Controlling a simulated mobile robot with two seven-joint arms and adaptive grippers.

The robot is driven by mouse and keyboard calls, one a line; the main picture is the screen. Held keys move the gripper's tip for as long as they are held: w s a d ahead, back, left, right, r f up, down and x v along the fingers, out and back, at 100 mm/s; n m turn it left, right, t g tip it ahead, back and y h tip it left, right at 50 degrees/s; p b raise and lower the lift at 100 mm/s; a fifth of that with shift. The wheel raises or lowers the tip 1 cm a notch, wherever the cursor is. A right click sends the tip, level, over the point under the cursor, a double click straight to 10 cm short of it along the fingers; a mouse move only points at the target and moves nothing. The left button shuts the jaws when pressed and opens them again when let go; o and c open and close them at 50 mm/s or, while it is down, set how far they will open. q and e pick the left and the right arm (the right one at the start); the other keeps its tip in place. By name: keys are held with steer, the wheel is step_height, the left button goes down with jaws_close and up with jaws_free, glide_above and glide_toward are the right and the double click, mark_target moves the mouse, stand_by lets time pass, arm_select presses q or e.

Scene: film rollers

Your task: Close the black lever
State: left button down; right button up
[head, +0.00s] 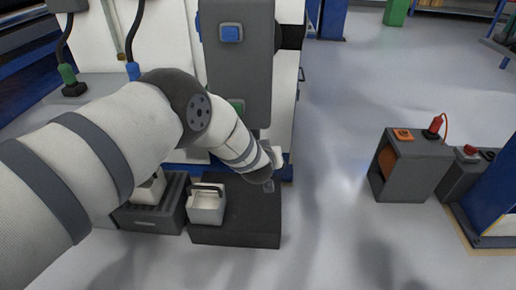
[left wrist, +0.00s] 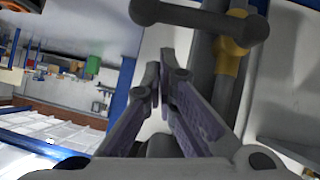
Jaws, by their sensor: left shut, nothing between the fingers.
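A dark bar with rounded ends, which looks like the black lever (left wrist: 200,17), crosses the top of the left wrist view. It passes near a yellow collar (left wrist: 230,58) on a dark upright shaft. My left gripper (left wrist: 161,76) is shut and empty, its fingertips below and left of the bar with a visible gap in the picture. I cannot tell the gap in depth. In the head view my left arm reaches to the front of the white and grey machine (head: 240,75); the wrist hides the lever and most of the gripper. My right gripper is not in view.
A dark grey block (head: 235,235) and a light metal box with a handle (head: 206,206) stand below my left wrist. A grey open-fronted stand (head: 415,170) with an orange item on top is at the right. The floor between is clear.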

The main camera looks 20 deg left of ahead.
arm_select(q)
steer(key=d+p+v, duration=0.1)
steer(key=p+v, duration=0.1)
steer(key=v, duration=0.8)
steer(key=shift+r, duration=0.2)
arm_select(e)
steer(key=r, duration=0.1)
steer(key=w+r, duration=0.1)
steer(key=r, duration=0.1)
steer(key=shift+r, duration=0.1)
